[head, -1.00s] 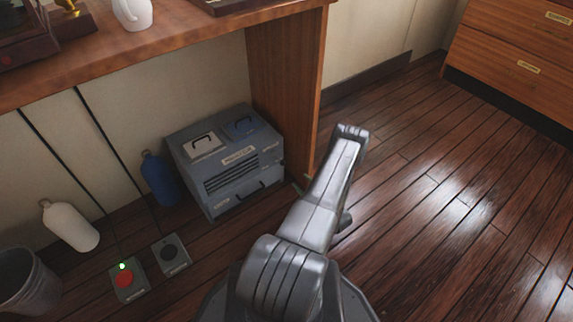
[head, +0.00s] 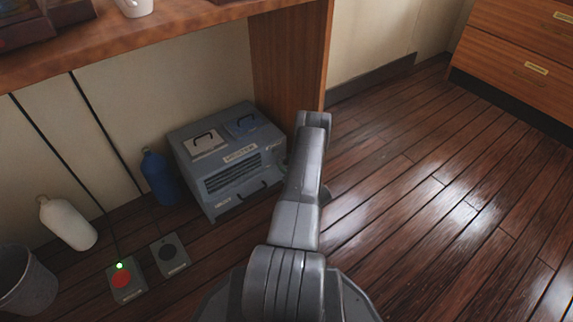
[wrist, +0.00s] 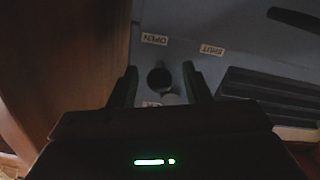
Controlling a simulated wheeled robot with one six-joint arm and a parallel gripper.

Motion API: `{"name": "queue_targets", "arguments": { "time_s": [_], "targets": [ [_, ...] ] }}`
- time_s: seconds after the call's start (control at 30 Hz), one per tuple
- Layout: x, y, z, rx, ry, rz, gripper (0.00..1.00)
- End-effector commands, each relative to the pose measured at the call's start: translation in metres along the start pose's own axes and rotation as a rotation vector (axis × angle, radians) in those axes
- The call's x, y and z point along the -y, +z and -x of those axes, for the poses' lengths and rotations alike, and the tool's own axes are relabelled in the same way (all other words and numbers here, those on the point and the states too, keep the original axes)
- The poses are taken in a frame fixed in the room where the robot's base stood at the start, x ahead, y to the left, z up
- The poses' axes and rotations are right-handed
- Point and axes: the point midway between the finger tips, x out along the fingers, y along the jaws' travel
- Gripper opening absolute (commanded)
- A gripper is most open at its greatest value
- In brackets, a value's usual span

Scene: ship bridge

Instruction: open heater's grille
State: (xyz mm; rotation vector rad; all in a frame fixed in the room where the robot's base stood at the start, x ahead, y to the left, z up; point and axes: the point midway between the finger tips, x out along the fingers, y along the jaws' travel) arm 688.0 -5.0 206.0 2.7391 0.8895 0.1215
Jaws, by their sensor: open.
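The heater (head: 199,187) is a grey-blue box on the floor under the wooden desk. Its front grille (head: 233,173) has dark horizontal slats, and the slats also show at the right of the wrist view (wrist: 270,100). In the wrist view a dark round knob (wrist: 160,78) sits on the heater face, below upside-down labels reading OPEN (wrist: 154,39) and SHUT (wrist: 212,50). My gripper (wrist: 160,82) is open, with one finger on each side of the knob; I cannot tell whether they touch it. My arm hides the gripper in the head view.
The desk's wooden side panel (head: 290,70) stands close beside the heater at right. A blue bottle (head: 158,178), a white bottle (head: 68,223), a bin (head: 27,283) and two floor boxes with a red (head: 122,278) and a black button (head: 168,251) lie left. Floor at right is clear.

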Motion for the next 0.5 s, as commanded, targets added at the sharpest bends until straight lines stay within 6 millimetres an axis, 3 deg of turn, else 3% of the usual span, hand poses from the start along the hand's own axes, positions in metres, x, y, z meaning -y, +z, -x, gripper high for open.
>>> {"name": "queue_targets", "arguments": {
  "time_s": [0.13,0.33,0.5],
  "targets": [
    [-0.0002,-0.0002,0.0001,0.0,0.0,0.0,0.4],
    [-0.0001,-0.0002,0.0002,0.0,0.0,0.0,0.0],
    [-0.0015,0.0012,0.0001,-0.001,0.0,0.028,0.0]
  ]
}}
